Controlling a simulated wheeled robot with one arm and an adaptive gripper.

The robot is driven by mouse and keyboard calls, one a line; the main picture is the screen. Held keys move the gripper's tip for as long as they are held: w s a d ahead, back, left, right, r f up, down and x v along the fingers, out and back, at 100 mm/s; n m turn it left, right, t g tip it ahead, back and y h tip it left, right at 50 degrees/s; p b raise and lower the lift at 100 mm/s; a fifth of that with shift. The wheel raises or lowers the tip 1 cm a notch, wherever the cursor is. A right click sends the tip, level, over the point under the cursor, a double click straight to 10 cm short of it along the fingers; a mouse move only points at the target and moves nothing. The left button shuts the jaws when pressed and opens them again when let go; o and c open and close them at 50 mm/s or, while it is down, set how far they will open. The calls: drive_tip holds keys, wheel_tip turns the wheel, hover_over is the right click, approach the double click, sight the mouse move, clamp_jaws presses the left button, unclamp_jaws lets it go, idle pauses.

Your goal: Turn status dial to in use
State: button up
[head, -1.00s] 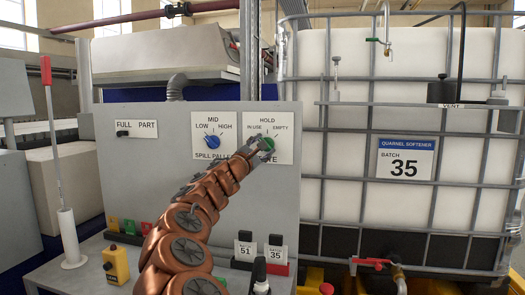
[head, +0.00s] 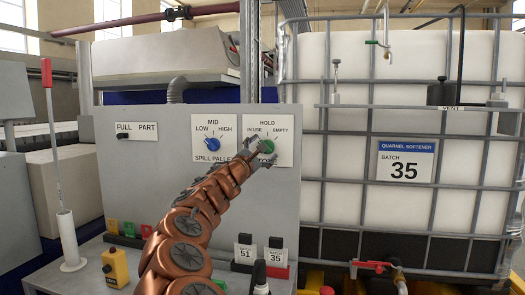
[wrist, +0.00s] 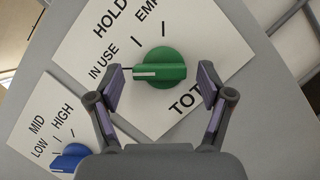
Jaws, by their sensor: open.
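The green status dial (head: 267,145) sits on a white plate (head: 284,157) marked HOLD, IN USE and EMPTY. In the wrist view the dial (wrist: 160,70) has a white pointer line on its left end, pointing toward the IN USE side of the plate. The HOLD and EMPTY ticks show clear of the pointer. My gripper (head: 262,155) is in front of the plate, just below the dial in the head view. In the wrist view its fingers (wrist: 162,85) are open, one on each side of the dial, apart from it, with nothing held.
A blue dial (head: 212,143) marked LOW, MID, HIGH is left of the plate. A FULL/PART switch (head: 123,136) is farther left. Tags 51 and 35 (head: 275,253) stand below. A white caged tank (head: 400,75) is close on the right.

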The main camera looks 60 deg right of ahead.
drive_tip(key=shift+a, duration=0.15)
drive_tip(key=v, duration=1.1)
drive_tip(key=shift+a, duration=0.35)
drive_tip(key=shift+s+f, duration=0.1)
idle(0.4)
